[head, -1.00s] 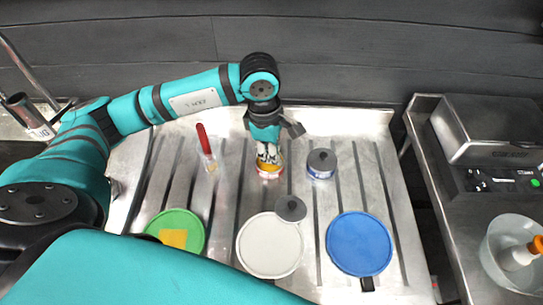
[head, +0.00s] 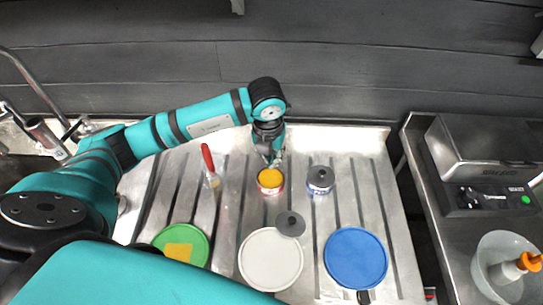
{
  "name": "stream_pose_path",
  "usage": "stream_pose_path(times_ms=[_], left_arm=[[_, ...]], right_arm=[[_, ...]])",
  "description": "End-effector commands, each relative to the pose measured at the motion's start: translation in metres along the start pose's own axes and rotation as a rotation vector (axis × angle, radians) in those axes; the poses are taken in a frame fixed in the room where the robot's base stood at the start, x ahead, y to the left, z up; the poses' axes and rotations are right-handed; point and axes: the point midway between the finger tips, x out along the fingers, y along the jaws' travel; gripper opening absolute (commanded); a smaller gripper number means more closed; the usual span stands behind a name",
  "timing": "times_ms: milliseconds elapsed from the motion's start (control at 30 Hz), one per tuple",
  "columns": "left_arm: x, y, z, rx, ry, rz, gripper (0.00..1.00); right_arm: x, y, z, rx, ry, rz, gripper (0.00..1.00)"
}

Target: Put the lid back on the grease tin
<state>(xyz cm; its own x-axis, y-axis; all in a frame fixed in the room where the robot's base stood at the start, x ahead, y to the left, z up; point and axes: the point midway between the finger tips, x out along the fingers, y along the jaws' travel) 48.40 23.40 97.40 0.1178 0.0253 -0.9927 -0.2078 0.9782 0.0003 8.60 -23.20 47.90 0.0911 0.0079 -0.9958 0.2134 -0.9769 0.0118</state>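An open tin (head: 270,181) with a red, white and yellow label and a yellow-orange top surface stands upright near the back of the ribbed metal drainboard. A loose round grey lid (head: 290,224) with a small knob lies in front of it, overlapping the far right edge of a white disc (head: 270,259). A second tin (head: 320,181), blue and white, stands to the right with a grey knobbed lid on it. My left gripper (head: 275,161) is just behind the open tin, pointing down; its fingers are small and partly hidden. My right gripper is not seen.
A red-handled brush (head: 209,163) lies left of the tins. A green disc (head: 184,246) with a yellow patch and a blue disc (head: 356,258) lie at the front. A metal device (head: 485,160) and a bowl (head: 503,265) stand on the right counter. A dark wall closes the back.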

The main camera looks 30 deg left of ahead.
Motion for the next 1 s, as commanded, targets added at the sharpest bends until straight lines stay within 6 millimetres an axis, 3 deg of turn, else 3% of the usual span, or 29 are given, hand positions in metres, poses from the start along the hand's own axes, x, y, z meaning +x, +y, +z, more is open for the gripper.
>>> stream_pose_path(times_ms=[267,700,1000], left_arm=[[0.013,0.0,-0.002,-0.008,0.002,0.001,0.0],[0.056,0.0,-0.007,-0.006,0.001,0.001,0.0],[0.064,0.0,-0.008,-0.006,0.001,0.001,0.0]], right_arm=[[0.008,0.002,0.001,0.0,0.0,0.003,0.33],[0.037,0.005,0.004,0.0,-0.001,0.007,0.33],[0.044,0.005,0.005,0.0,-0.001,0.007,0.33]])
